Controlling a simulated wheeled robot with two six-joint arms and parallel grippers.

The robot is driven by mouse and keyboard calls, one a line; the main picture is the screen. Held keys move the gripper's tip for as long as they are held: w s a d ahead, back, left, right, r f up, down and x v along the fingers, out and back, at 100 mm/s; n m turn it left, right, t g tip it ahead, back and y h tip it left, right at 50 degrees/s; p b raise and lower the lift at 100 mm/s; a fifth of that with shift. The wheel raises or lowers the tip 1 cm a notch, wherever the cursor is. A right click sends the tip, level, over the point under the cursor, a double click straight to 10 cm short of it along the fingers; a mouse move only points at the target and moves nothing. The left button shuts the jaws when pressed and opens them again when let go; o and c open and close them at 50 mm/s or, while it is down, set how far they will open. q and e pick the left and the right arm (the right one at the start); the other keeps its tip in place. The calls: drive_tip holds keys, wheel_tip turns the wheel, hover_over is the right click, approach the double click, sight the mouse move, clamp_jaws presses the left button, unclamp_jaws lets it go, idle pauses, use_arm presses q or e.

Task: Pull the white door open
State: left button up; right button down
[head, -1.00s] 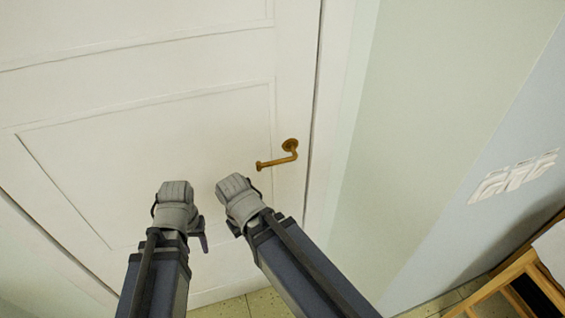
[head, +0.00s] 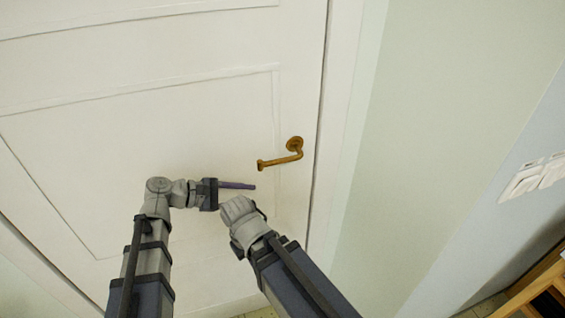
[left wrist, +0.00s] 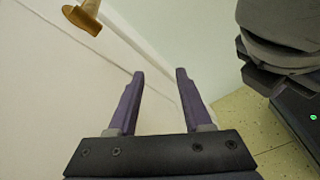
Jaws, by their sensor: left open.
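The white door (head: 130,95) fills the left and middle of the head view and is shut in its frame. Its brass lever handle (head: 292,150) sits near the right edge, with the lever pointing left. The handle's end also shows at the upper left of the left wrist view (left wrist: 82,16). My left gripper (head: 252,186) points right, just below the lever end and apart from it. In the left wrist view its two purple fingers (left wrist: 155,75) are open with nothing between them. My right arm stands to its right; its gripper's fingers are not visible.
The white door frame (head: 345,130) and a pale green wall (head: 430,120) lie right of the door. White wall switches (head: 535,177) are at the far right. A wooden furniture piece (head: 540,285) stands at the lower right. Tiled floor (left wrist: 285,145) shows below.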

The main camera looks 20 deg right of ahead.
sight(294, 158)
use_arm(q)
drive_tip(key=w+d+r+n+h, duration=0.2)
drive_tip(key=d+r+n+h, duration=0.15)
drive_tip(key=r, duration=0.45)
drive_tip(key=shift+n+h, duration=0.45)
drive_tip(key=shift+d+r, duration=0.2)
drive_tip(key=shift+d, duration=3.45)
clamp_jaws()
